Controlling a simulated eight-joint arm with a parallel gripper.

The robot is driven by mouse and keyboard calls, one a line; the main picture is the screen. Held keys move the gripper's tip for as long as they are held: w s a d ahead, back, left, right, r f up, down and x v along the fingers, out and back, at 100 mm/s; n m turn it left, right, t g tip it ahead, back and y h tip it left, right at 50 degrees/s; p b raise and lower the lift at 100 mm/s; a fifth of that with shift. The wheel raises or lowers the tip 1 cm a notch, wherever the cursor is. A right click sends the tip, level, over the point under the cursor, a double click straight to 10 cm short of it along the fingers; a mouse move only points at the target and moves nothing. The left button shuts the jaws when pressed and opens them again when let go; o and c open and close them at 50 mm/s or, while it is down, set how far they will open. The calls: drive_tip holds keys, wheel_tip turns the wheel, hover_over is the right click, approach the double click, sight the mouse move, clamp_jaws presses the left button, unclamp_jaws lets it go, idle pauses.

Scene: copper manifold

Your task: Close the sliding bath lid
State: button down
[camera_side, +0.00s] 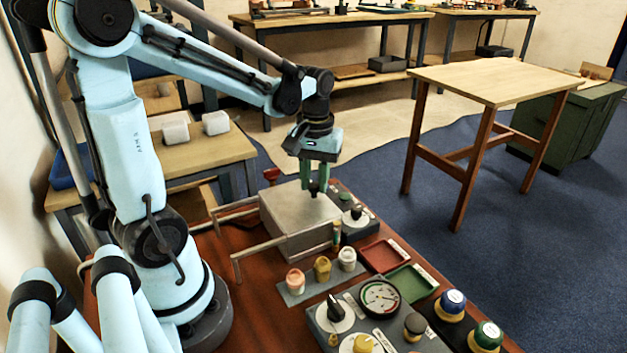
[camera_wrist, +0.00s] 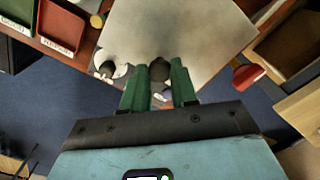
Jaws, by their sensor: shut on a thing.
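The bath (camera_side: 310,240) is a grey metal box on the red-brown bench in the side view. Its flat grey lid (camera_side: 285,200) lies on top and also fills the upper middle of the wrist view (camera_wrist: 170,30). I cannot tell whether any opening is left uncovered. Two pale rails (camera_side: 262,246) run out from the box to the left, with no lid on them. My gripper (camera_side: 317,191) points down at the right edge of the lid. Its green fingers are shut on a dark knob (camera_wrist: 160,70), which they partly hide.
Three small jars (camera_side: 322,268) stand in front of the bath. Red (camera_side: 382,256) and green (camera_side: 411,283) trays lie to their right. A panel with a gauge (camera_side: 380,297) and knobs is nearer. A small dial unit (camera_side: 357,222) sits close to the bath's right side.

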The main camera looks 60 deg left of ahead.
drive_tip(key=shift+w, duration=0.3)
drive_tip(key=c, duration=0.9)
unclamp_jaws()
drive_tip(key=shift+s, duration=0.1)
drive_tip(key=shift+o, duration=0.2)
wheel_tip(320, 180, up, 12)
drive_tip(key=s+d+f+m+t, duration=0.2)
drive_tip(key=d+f+m+t, duration=0.5)
drive_tip(key=d+f+m, duration=0.1)
drive_tip(key=shift+d+m, duration=0.5)
drive_tip(key=shift+d, duration=0.75)
